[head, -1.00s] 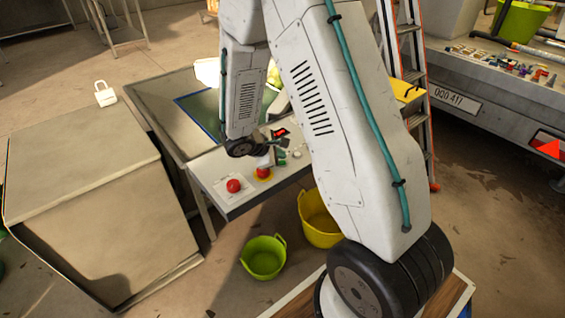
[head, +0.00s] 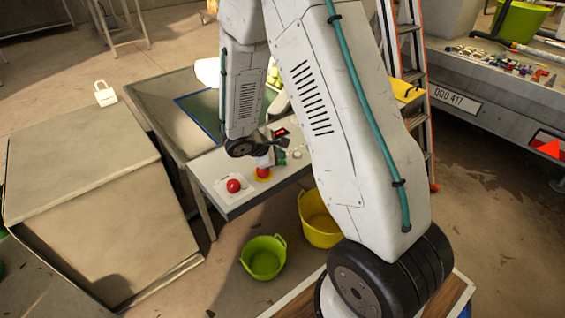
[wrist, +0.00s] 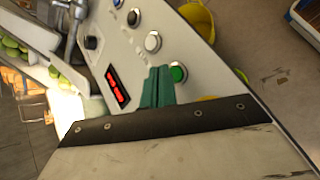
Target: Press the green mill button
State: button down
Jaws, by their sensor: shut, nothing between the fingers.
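The green button (wrist: 178,73) sits in a pale round collar on the sloping control panel (wrist: 205,62) in the wrist view. My gripper (wrist: 161,72) is shut and empty, its teal fingers together. Its tips are right beside the green button, overlapping its left edge in the picture; I cannot tell whether they touch it. In the head view my gripper (head: 279,158) is over the panel, partly hidden by my arm, and the green button cannot be made out there.
Green (head: 264,257) and yellow (head: 320,218) tubs stand below.

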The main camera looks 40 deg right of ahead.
jog(key=shift+f, duration=0.1)
jog(key=shift+f, duration=0.35)
jog(key=shift+f, duration=0.35)
dwell(0.8)
dwell(0.3)
jog(key=shift+r, duration=0.8)
jog(key=shift+r, duration=0.1)
jog(key=shift+r, duration=2.4)
